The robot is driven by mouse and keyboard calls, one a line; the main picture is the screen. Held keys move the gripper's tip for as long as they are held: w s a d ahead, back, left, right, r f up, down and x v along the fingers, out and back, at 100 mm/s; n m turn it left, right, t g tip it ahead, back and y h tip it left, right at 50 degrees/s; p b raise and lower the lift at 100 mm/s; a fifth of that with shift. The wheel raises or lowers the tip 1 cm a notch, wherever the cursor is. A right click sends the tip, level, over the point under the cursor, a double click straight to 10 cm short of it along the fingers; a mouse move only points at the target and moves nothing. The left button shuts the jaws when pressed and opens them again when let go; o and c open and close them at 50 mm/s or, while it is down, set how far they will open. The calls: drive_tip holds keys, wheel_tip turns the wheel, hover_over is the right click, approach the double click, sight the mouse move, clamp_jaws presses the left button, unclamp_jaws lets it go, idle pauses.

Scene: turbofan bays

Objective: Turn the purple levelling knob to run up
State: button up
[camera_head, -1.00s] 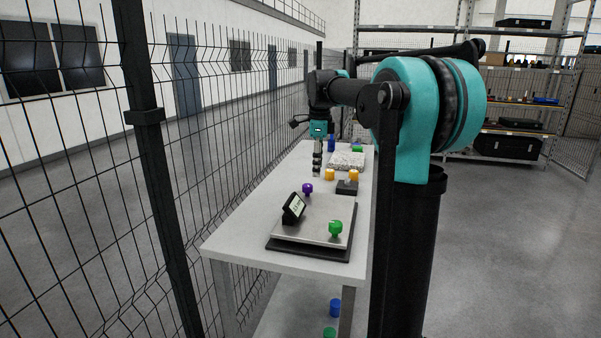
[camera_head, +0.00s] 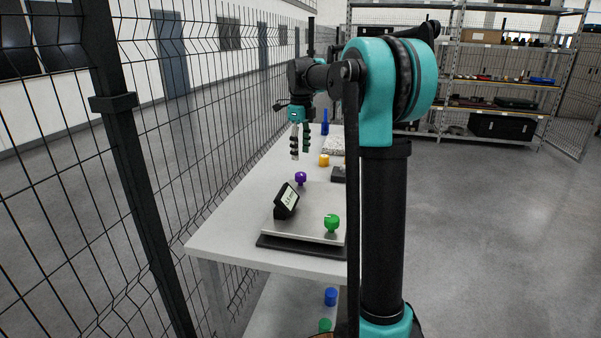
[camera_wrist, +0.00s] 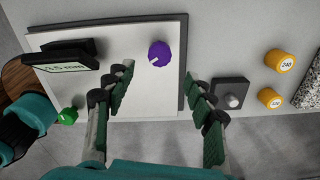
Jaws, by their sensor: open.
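The purple levelling knob (camera_head: 300,178) stands at the far edge of a flat plate (camera_head: 318,233) on the white table. In the wrist view the purple knob (camera_wrist: 160,53) has a light pointer line on its face and sits beyond the open fingers, between them in the picture. A black display (camera_wrist: 65,55) on the plate reads what looks like 3.5 mm. A green knob (camera_head: 332,223) stands at the plate's near right corner. My gripper (camera_head: 299,155) is open and empty, in the air above the table, apart from the purple knob.
Yellow weights (camera_wrist: 280,61) and a dark block with a round button (camera_wrist: 231,94) lie right of the plate in the wrist view. A speckled slab (camera_wrist: 309,84) is beyond them. A wire fence (camera_head: 150,180) runs along the table's left side.

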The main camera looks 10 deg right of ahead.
sight(301, 173)
wheel_tip(301, 173, down, 8)
drive_tip(key=shift+f, duration=0.25)
drive_tip(key=shift+c, duration=0.4)
drive_tip(key=c, duration=1.1)
drive_tip(key=shift+o, duration=0.2)
